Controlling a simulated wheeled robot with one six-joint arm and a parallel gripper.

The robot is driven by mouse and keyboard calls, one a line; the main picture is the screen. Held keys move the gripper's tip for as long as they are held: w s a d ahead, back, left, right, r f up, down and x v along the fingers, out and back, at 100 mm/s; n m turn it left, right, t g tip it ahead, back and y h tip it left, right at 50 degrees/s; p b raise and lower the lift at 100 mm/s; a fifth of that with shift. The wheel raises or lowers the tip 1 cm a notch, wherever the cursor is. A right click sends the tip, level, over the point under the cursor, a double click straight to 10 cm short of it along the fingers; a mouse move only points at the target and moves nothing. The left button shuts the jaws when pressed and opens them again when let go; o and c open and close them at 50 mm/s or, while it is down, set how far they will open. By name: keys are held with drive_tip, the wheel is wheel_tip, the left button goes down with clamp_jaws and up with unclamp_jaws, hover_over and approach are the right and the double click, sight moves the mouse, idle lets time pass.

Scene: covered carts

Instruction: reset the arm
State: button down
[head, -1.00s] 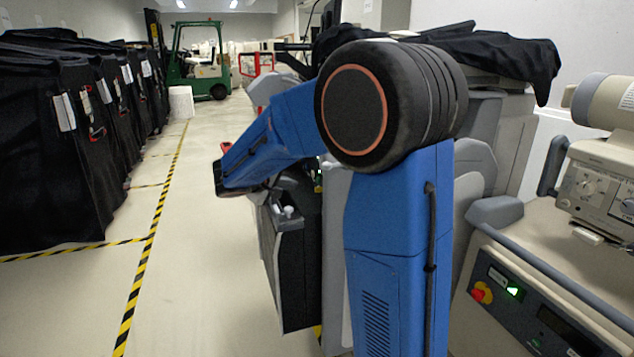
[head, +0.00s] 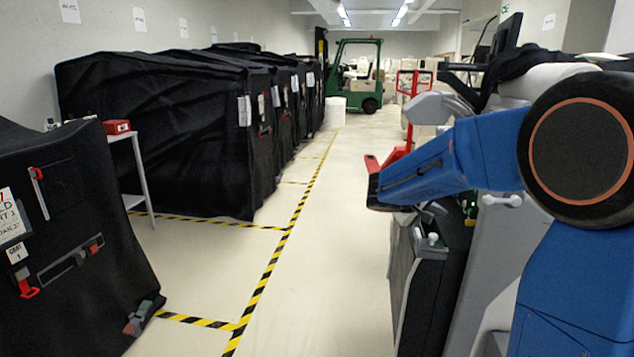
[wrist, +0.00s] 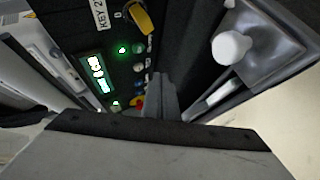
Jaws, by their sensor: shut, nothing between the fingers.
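My blue arm rises at the right of the head view, with a large black joint ringed in orange. Its forearm reaches left and ends in a dark part beside the machines. My gripper is hard to make out in the head view. In the wrist view my gripper (wrist: 160,88) shows as narrow grey fingers, shut and empty. Behind the fingers is a dark control panel (wrist: 120,72) with a yellow key switch (wrist: 142,18), a lit green display (wrist: 95,75) and small lit buttons. I cannot tell whether the fingers touch the panel.
Black covered carts (head: 190,135) line the left, one close at front left (head: 75,250). A white side table (head: 135,140) holds a red box (head: 117,127). A green forklift (head: 357,75) stands far back. The taped aisle is clear. A white knob (wrist: 231,47) sits right of my fingers.

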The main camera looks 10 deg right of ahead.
drive_tip(key=shift+m+g+y, duration=0.3)
drive_tip(key=shift+g+y, duration=0.2)
drive_tip(key=shift+y, duration=0.4)
drive_tip(key=s, duration=0.8)
drive_tip(key=shift+s+a, duration=0.15)
drive_tip(key=shift+a, duration=0.15)
drive_tip(key=s+a+f+y, duration=0.2)
drive_tip(key=s+a, duration=0.3)
drive_tip(key=s, duration=0.5)
drive_tip(key=s+a+f+y, duration=0.3)
drive_tip(key=s+a+y, duration=0.1)
drive_tip(key=s, duration=0.6)
drive_tip(key=s+a+f+y, duration=0.2)
drive_tip(key=s+a+y, duration=0.2)
drive_tip(key=s, duration=0.6)
drive_tip(key=shift+a+f+t, duration=0.15)
drive_tip(key=shift+a+t, duration=0.25)
drive_tip(key=shift+a, duration=0.9)
